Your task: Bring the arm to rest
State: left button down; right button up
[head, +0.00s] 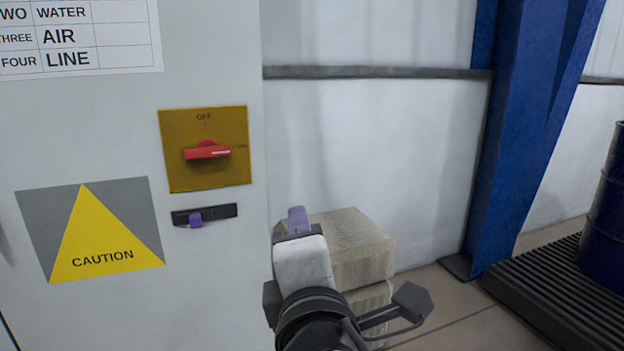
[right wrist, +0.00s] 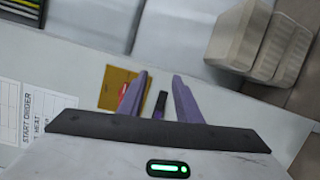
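My right gripper (head: 297,219) rises from the lower middle of the head view, in front of the cabinet's right edge. In the right wrist view, its two purple fingers (right wrist: 160,78) stand apart with nothing between them. It is clear of the switch and the latch handle. My left gripper is in neither view.
A grey cabinet (head: 110,130) fills the left, with a red rotary switch (head: 207,152) lying horizontal on a yellow plate (head: 178,120). Below is a black latch handle (head: 225,211) with a purple part. Stacked beige blocks (head: 350,245), a blue column (head: 515,130) and a blue drum (head: 607,220) stand right.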

jog(key=w+d+f+h, duration=0.2)
jog(key=d, duration=0.5)
jog(key=w+d+f+m+h, duration=0.1)
jog(key=w+d+h, duration=0.15)
jog(key=d, duration=0.45)
jog(key=w+d+f+h, duration=0.1)
jog(key=d+f+h, duration=0.15)
jog(key=d, duration=0.45)
jog(key=s+f+m+g+y, duration=0.3)
jog(key=s+f, duration=0.1)
jog(key=f, duration=1.1)
jog(key=s+f+m+g+y, duration=0.2)
jog(key=s+f+g, duration=0.1)
jog(key=f, duration=1.1)
jog(key=s+d+f+m+g+y, duration=0.15)
jog(key=s+d+f+m, duration=0.25)
jog(key=s+f, duration=0.5)
jog(key=s+d+f+m+g, duration=0.2)
jog(key=s+d+f+m, duration=0.2)
jog(key=s+f, duration=0.5)
jog(key=s+a+r+m, duration=0.1)
jog(key=a+m, duration=0.1)
jog(key=a, duration=0.4)
jog(key=s+a+r+m+y, duration=0.1)
jog(key=a+m, duration=0.2)
jog(key=a, duration=0.3)
jog(key=shift+r+t, duration=0.35)
